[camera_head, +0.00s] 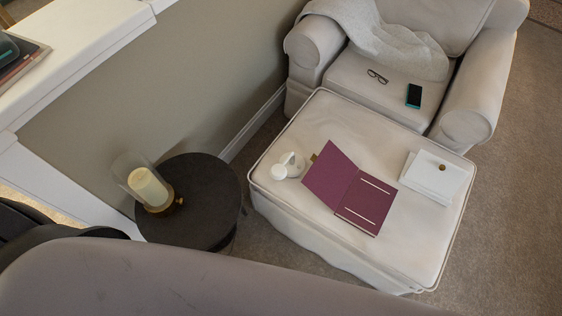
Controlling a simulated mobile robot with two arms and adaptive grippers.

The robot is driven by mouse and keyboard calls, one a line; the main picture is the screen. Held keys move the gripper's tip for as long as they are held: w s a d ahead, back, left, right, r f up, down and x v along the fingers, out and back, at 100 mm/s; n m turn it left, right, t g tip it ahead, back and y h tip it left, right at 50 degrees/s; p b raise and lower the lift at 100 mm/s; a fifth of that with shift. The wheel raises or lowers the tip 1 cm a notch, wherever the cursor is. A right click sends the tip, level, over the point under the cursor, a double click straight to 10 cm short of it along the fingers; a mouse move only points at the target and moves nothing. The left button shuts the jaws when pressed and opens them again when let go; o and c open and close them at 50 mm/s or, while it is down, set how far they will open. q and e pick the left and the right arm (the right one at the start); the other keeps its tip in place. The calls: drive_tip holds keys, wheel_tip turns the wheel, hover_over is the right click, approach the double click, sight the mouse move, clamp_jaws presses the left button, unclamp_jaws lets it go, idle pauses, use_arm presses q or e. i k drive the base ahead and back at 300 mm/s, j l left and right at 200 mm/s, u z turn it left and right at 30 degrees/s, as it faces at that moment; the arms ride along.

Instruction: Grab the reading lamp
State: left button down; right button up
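A small white rounded object (289,165) sits near the left corner of the cream ottoman (315,120). It has a round head and may be the reading lamp, but it is too small to tell for sure. A lamp-like candle holder (149,188) with a clear glass cylinder and a brass knob stands on the round dark side table (207,190) to its left. Neither of my grippers shows in the head view.
An open purple folder (367,200) and white books or boxes (436,175) lie on the ottoman. Behind it, an armchair (465,110) holds a grey throw, glasses (377,77) and a phone (414,96). Carpet (515,200) is clear at the right. A white-trimmed half wall (75,60) stands left.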

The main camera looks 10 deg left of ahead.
sight(296, 159)
drive_tip(key=k+j+u, duration=0.3)
drive_tip(key=j, duration=0.35)
drive_tip(key=k+j+u, duration=0.15)
drive_tip(key=k+j, duration=0.15)
